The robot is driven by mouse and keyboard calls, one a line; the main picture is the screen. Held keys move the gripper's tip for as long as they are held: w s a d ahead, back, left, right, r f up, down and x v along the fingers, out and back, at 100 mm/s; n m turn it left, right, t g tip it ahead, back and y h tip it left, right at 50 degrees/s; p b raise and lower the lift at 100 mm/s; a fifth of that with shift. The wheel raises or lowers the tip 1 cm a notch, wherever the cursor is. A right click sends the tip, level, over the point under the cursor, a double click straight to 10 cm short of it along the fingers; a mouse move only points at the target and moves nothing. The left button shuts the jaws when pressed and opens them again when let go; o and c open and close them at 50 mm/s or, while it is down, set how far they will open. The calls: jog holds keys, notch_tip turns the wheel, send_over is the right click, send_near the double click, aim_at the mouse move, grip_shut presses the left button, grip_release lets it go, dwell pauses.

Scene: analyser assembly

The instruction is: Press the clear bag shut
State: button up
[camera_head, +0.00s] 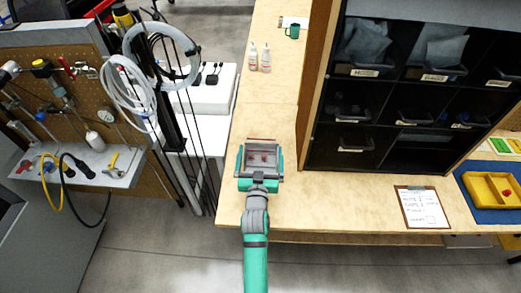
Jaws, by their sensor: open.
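My gripper (260,158), with teal sides, is over the left part of the wooden bench and is open. Between its fingers is a greyish, see-through patch with small reddish bits in it, which looks like the clear bag (262,158). A thin reddish line runs along the far side of it, just past the fingertips. My gripper hides much of this area. I cannot tell whether the bag is shut or whether the fingers touch it.
A dark shelf unit (375,155) with bins rises at the right. A clipboard (421,207) and a yellow tray (469,186) lie farther right. Rods and hoses (130,85) are left.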

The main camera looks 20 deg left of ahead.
jog(key=shift+x, duration=0.95)
